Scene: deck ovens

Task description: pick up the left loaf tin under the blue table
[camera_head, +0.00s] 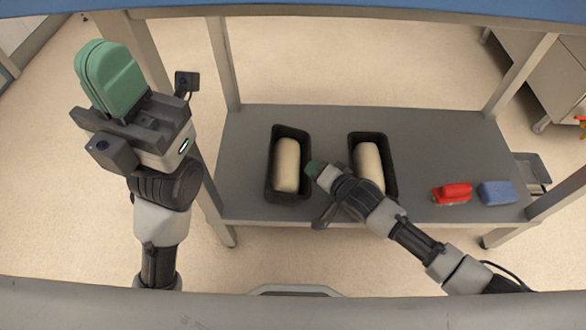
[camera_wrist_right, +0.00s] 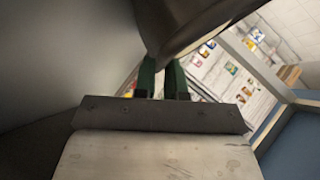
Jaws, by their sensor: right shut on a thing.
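The left loaf tin (camera_head: 287,198) is a black oblong tin with pale dough (camera_head: 287,165) in it, on the grey lower shelf (camera_head: 450,135) under the blue table (camera_head: 400,10). My right gripper (camera_head: 314,169) is at the tin's right side, shut on its rim. In the right wrist view the green fingers (camera_wrist_right: 161,80) meet the tin's dark wall (camera_wrist_right: 185,25); the exact contact is partly hidden. The tin looks level on or very near the shelf. My left gripper (camera_head: 110,78) is raised at the left, its green fingers together and empty.
A second black loaf tin (camera_head: 371,136) with dough stands to the right, partly behind my right arm. A red object (camera_head: 452,193) and a blue block (camera_head: 497,192) lie at the shelf's right. Table legs (camera_head: 223,70) bound the shelf. The shelf's back right is clear.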

